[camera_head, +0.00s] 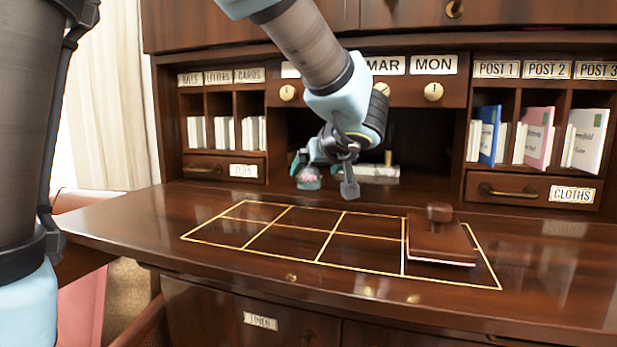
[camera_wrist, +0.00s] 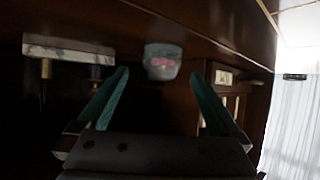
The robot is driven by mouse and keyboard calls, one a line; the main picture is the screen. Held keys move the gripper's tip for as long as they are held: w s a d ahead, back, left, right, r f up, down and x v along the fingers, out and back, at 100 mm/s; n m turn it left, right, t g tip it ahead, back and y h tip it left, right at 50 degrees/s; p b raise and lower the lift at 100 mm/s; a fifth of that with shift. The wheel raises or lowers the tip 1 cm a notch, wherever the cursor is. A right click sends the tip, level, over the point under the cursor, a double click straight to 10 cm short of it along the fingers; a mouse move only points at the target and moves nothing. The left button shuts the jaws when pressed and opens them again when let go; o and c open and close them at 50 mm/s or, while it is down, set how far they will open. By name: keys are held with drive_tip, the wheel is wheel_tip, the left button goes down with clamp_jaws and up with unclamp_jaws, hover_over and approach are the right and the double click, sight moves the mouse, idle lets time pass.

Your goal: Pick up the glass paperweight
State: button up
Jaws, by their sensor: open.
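The glass paperweight (camera_head: 308,178) is a small clear dome with pink inside. It sits on the desk toward the back, in front of the dark central recess. In the wrist view the paperweight (camera_wrist: 162,61) appears upside down, just beyond and between the fingertips. My gripper (camera_head: 307,162) reaches down and back to it, and its teal fingers partly overlap the paperweight in the head view. In the wrist view my gripper (camera_wrist: 159,74) is open with nothing held. Whether a finger touches the glass cannot be told.
A pale marble block (camera_head: 380,171) with brass parts stands to the right of the paperweight. Pigeonholes with cards and envelopes flank the recess. The grid's left part is clear.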

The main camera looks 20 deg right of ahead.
sight(311, 171)
drive_tip(key=p+x, duration=0.1)
drive_tip(key=x, duration=0.3)
drive_tip(key=shift+w+a, duration=0.15)
drive_tip(key=shift+w, duration=0.15)
clamp_jaws()
idle(0.6)
drive_tip(key=shift+r, duration=0.1)
